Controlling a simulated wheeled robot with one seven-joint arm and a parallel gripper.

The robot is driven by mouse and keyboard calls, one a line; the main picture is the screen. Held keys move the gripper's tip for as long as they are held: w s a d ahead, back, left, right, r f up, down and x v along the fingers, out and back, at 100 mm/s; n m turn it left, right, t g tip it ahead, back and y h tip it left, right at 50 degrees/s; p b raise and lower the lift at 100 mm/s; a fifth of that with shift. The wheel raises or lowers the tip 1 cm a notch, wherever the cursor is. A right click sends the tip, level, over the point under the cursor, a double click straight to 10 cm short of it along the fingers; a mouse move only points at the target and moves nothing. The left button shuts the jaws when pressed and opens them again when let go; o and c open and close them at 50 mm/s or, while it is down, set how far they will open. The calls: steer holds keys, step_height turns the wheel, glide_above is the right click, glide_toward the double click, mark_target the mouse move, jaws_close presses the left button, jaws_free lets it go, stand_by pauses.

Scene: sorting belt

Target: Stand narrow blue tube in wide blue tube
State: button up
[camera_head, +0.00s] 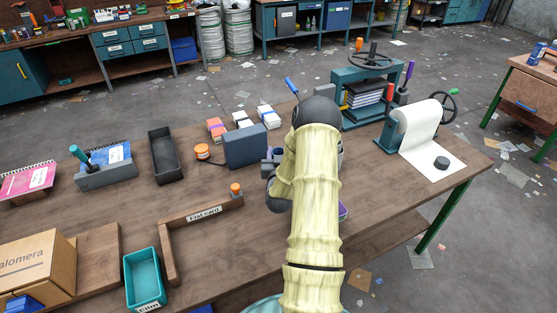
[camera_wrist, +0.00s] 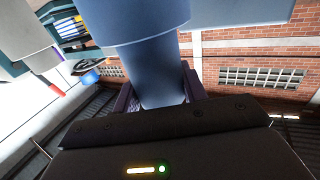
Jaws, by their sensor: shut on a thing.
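In the wrist view my gripper (camera_wrist: 160,92) is shut on the narrow blue tube (camera_wrist: 155,70), with a dark purple finger on each side of it. The wide blue tube (camera_wrist: 135,22) fills the top of that view, directly beyond the narrow one and in line with it. The narrow tube meets the wide tube's curved rim. I cannot tell how deep it sits, or whether it is inside or only in front. In the head view my arm hides the fingers and most of what they hold.
A blue-grey box (camera_head: 245,148), orange-lidded jar (camera_head: 202,152) and black tray (camera_head: 165,157) stand left of my arm. A press with a handwheel (camera_head: 368,85) and a paper roll (camera_head: 420,135) are right. The End card holder (camera_head: 204,213) and teal bin (camera_head: 145,278) are at front left.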

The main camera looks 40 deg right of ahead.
step_height(320, 180, down, 3)
stand_by(0.3)
steer(key=shift+f+b, duration=0.3)
steer(key=o, duration=1.2)
steer(key=shift+w, duration=0.1)
steer(key=shift+r, duration=0.1)
